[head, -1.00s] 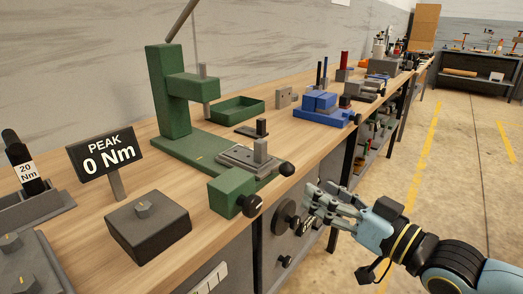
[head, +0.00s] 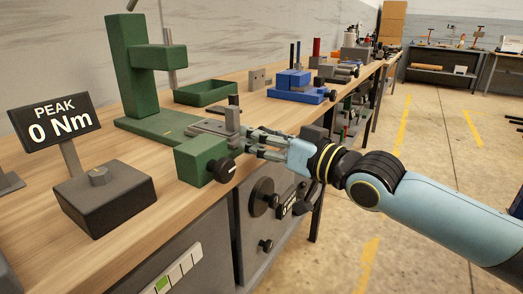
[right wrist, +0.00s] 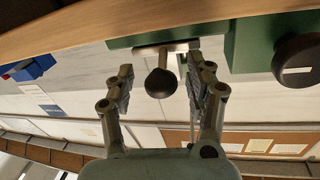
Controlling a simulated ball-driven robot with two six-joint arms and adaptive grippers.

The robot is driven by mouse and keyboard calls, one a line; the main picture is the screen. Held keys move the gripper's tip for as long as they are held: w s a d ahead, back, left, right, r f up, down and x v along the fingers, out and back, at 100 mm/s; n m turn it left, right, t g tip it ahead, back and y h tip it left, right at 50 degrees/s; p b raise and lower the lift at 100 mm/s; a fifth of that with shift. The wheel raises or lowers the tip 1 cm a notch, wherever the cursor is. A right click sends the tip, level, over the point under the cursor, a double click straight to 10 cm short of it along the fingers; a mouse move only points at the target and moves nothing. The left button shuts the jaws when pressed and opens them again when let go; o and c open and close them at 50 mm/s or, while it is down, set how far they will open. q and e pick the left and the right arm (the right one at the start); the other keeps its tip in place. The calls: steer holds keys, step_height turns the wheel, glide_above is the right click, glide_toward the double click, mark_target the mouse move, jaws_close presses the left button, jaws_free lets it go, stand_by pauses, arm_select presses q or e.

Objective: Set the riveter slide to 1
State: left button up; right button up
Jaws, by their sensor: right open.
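The green riveter (head: 133,70) stands on the bench, with its upright column and arm above a green base. Its grey slide (head: 205,128) lies on the base and carries an upright grey block. In the right wrist view the slide's black knob (right wrist: 161,83) shows between the two fingers of my open right gripper (right wrist: 160,68), which do not visibly pinch it. In the head view my right gripper (head: 255,143) is at the bench's front edge by the slide's end, and its fingers hide that knob. My left gripper is out of view.
A green block (head: 195,160) with a black marked knob (head: 224,170) sits just left of my right gripper. A PEAK 0 Nm display (head: 55,122), a green tray (head: 205,92) and a blue fixture (head: 294,85) are on the bench. Floor on the right is clear.

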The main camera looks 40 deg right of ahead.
steer(key=shift+w+r, duration=0.1)
steer(key=shift+w, duration=0.05)
steer(key=c, duration=1.1)
jaws_close()
steer(key=shift+w+a, duration=0.1)
